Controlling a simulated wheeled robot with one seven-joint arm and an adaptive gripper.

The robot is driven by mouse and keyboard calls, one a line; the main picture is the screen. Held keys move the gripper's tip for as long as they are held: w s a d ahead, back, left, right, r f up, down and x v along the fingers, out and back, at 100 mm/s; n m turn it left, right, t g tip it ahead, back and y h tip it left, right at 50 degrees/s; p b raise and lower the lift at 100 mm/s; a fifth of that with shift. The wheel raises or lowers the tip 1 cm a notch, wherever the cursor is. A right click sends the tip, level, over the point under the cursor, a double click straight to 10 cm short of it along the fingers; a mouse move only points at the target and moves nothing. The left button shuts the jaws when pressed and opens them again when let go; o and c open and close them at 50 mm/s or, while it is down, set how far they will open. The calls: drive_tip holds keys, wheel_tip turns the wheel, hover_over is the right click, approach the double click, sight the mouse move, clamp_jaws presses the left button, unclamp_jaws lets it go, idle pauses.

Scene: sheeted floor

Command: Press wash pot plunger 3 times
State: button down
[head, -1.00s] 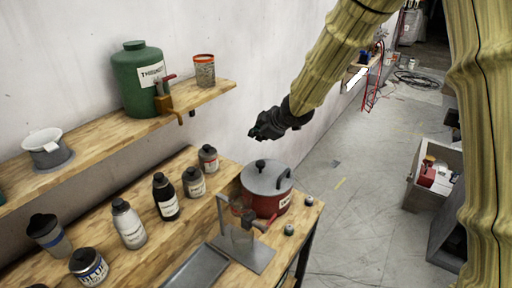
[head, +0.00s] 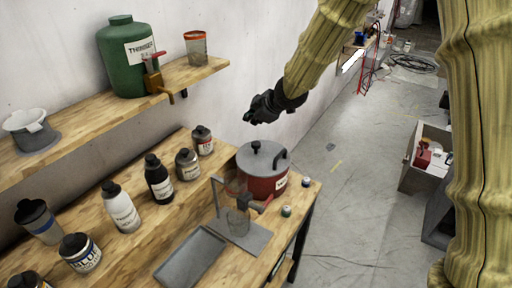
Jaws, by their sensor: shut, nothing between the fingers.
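The wash pot (head: 268,183) is a red pot with a white label, standing at the right end of the workbench. Its grey lid (head: 262,157) has a dark knob, the plunger (head: 256,145), on top, and a dark curved handle (head: 281,159) rises at its right. My gripper (head: 250,117) is shut and empty. In the picture it is above the plunger, apart from it, pointing left toward the wall. How far it is from the pot in depth is hard to tell.
Several bottles (head: 158,178) line the bench. A shelf (head: 90,112) above holds a green thinner jug (head: 126,58).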

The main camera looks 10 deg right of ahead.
sight(254, 144)
drive_tip(key=shift+w+f+b, duration=0.1)
drive_tip(key=shift+f+b, duration=0.3)
drive_tip(key=shift+f, duration=0.25)
drive_tip(key=shift+d+f+b, duration=0.1)
drive_tip(key=shift+f+b, duration=0.15)
drive_tip(key=shift+b, duration=0.1)
drive_tip(key=f+b, duration=0.1)
drive_tip(key=f, duration=0.1)
drive_tip(key=f+b, duration=0.1)
drive_tip(key=b, duration=0.1)
drive_tip(key=shift+s+f, duration=0.4)
drive_tip(key=shift+s+r, duration=0.5)
drive_tip(key=shift+s, duration=0.25)
drive_tip(key=shift+w+f, duration=0.35)
drive_tip(key=shift+w, duration=0.15)
drive_tip(key=shift+s+r, duration=0.2)
drive_tip(key=shift+s, duration=0.1)
drive_tip(key=shift+w+f, duration=0.15)
drive_tip(key=shift+w, duration=0.05)
